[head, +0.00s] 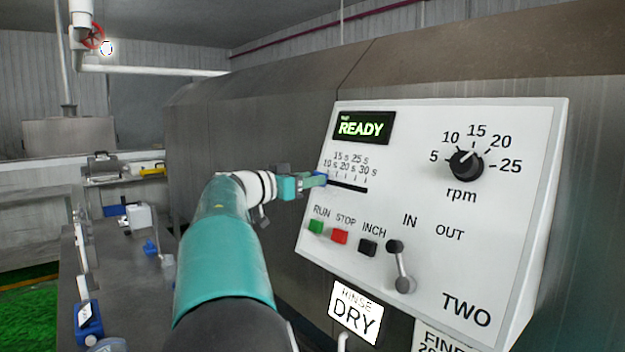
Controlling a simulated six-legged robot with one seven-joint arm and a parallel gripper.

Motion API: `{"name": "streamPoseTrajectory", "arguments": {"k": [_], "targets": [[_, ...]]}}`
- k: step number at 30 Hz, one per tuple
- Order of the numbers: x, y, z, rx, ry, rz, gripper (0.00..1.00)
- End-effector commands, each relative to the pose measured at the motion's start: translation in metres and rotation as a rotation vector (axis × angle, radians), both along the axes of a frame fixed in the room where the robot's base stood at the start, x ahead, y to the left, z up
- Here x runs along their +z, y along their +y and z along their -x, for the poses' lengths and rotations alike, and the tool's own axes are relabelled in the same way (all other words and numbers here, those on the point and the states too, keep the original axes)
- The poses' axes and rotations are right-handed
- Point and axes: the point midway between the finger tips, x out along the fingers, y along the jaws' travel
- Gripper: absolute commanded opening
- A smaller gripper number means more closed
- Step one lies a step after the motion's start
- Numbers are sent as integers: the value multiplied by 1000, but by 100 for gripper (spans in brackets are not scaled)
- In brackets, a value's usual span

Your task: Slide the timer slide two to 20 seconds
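The white control panel marked TWO (500,210) faces me on the right. Its timer slide has a short black slot (350,187) under a scale that reads 10 s, 15 s, 20 s, 25 s and 30 s. My gripper (322,180) is at the left end of this slot, near the 10 s mark. The slide's knob does not show clearly; the fingertips cover that end of the slot. I cannot tell whether the fingers touch or hold the knob, or whether they are open or shut.
Above the slot a display (361,128) reads READY. Below are the green RUN button (316,227), red STOP button (340,236), black INCH button (367,247) and IN/OUT lever (400,268). An rpm dial (466,164) is to the right. A cluttered bench (125,290) stands at left.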

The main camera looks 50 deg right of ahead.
Motion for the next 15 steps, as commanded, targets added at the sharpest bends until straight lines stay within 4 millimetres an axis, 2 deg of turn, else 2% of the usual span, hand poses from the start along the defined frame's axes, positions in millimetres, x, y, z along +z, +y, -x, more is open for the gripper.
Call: {"name": "streamPoseTrajectory", "arguments": {"k": [4,13,15], "targets": [[0,-13,3,-1,0,0,36],[0,-15,4,0,0,0,36],[0,-15,4,0,0,0,23]]}}
